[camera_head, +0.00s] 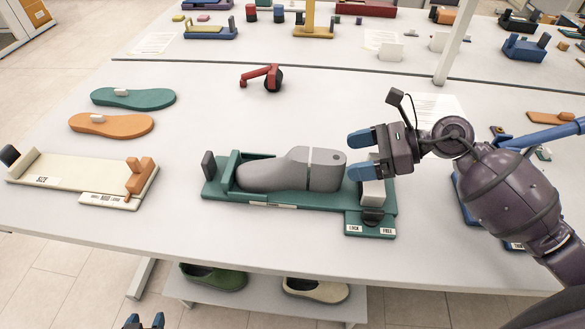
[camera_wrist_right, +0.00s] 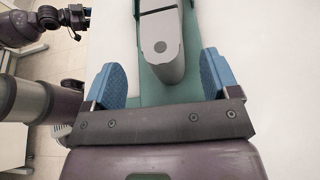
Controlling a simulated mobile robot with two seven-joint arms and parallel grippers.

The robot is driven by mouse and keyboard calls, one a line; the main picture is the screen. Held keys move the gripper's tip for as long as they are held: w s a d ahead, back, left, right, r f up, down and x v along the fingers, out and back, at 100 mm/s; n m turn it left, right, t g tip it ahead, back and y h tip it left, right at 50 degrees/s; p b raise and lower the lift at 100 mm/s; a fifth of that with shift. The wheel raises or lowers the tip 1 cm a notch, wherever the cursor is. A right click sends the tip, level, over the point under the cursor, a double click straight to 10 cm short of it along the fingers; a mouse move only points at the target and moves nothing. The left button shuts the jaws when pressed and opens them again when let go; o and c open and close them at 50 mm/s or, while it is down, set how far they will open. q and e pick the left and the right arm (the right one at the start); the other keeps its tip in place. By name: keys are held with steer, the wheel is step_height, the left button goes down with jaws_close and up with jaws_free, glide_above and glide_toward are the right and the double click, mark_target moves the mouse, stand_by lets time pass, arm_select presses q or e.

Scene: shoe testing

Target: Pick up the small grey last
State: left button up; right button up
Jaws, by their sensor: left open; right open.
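The grey last (camera_head: 290,170) lies lengthwise in a green fixture (camera_head: 228,190) with an upright dark end piece at its left. A dark seam crosses the last, and a round hole shows on top near its right end. My right gripper (camera_head: 355,155) is open, its blue fingertips just right of and above the last's right end. In the right wrist view the last (camera_wrist_right: 163,50) lies ahead, between the lines of the open blue fingers (camera_wrist_right: 163,78), with nothing held. My left gripper (camera_head: 145,322) is open and empty at the bottom edge, below the table.
A white block (camera_head: 372,190) and a dark knob on a plate labelled LOCK and FREE stand at the fixture's right end. A cream fixture (camera_head: 60,170) stands left, with green and orange soles (camera_head: 112,124) behind. A red tool (camera_head: 263,78) lies behind the last. Shoes sit on a lower shelf.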

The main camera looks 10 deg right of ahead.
mark_target(332, 156)
steer(key=x, duration=0.5)
steer(key=shift+w+r+p, duration=0.2)
steer(key=shift+r+p, duration=0.15)
steer(key=shift+p, duration=0.05)
steer(key=shift+w+a+f, duration=0.15)
steer(key=shift+a+f, duration=0.15)
steer(key=shift+a, duration=0.2)
steer(key=shift+c, duration=0.3)
steer(key=c, duration=1)
steer(key=shift+c, duration=0.7)
steer(key=shift+r, duration=0.15)
